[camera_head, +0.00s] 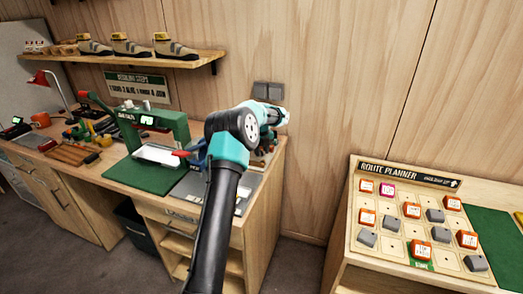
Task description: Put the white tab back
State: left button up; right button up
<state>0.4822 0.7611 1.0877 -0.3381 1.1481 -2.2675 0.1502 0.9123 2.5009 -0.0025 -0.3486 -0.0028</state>
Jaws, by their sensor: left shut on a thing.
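My left arm rises from the bottom middle, and its teal and black left gripper (274,115) points right, in front of the wall and above the right end of the workbench. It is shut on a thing. A small pale piece shows at its tips and looks like the white tab, but it is too small to be sure. The route planner board (372,244) lies on the right-hand cabinet, well to the right of and below the gripper. It carries several orange-and-white, grey and pink blocks, with some bare spots between them. My right gripper is not in view.
The workbench (108,176) holds a green press (178,122) over a white tray (160,156) on a green mat (138,176). Tools lie to its left. A shelf (140,61) with shoes hangs above. A grey switch plate (268,91) is behind my gripper. A floor gap separates bench and cabinet.

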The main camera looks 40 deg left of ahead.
pick_arm(q)
jog(key=shift+f, duration=0.2)
jog(key=o, duration=1)
jog(key=shift+c, duration=0.2)
jog(key=shift+r, duration=0.15)
notch_tip(320, 180, up, 13)
dwell(0.4)
